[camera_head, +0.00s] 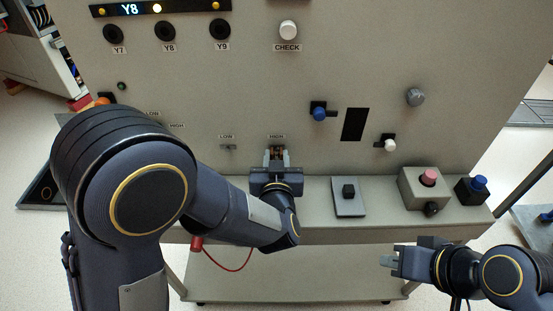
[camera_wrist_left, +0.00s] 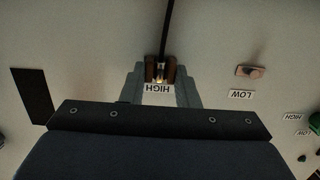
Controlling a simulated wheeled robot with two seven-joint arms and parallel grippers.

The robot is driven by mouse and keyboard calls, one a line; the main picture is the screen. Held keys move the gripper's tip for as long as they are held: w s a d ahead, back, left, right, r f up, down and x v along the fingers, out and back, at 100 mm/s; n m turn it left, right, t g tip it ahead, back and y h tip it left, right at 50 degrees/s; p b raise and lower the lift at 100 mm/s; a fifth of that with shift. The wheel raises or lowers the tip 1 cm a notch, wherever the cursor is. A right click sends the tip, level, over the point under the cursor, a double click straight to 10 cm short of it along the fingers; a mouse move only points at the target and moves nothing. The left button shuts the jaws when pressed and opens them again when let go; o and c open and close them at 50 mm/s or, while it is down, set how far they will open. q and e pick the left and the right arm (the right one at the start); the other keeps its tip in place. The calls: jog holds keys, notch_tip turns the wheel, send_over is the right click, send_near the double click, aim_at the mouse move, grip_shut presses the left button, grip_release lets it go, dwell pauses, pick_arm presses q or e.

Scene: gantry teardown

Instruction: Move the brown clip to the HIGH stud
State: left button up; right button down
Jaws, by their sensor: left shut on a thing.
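The brown clip (camera_head: 277,149) is at the panel just below the HIGH label (camera_head: 277,136), between the fingertips of my left gripper (camera_head: 276,157). In the left wrist view the brown clip (camera_wrist_left: 151,71) shows as two brown sides with a bright stud-like piece between them, beside the upside-down HIGH label (camera_wrist_left: 159,88). My left gripper (camera_wrist_left: 160,84) is shut on it. Whether the clip is fully seated on the HIGH stud cannot be told. The LOW stud (camera_head: 228,147) to the left is bare. My right gripper (camera_head: 388,262) is low at the right, away from the panel.
A dark strip runs up from the clip in the left wrist view. On the ledge stand a grey plate with a black knob (camera_head: 348,198) and a box with a pink button (camera_head: 428,178). A blue knob (camera_head: 319,114) and a black slot (camera_head: 353,124) are right of the clip.

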pick_arm(q)
jog(key=shift+w, duration=0.1)
jog(key=shift+w, duration=0.3)
jog(key=o, duration=1.1)
jog(key=shift+o, duration=0.2)
jog(key=s+r, duration=0.1)
jog(key=s, duration=1)
jog(key=shift+s, duration=0.35)
jog(key=shift+w+r, duration=0.1)
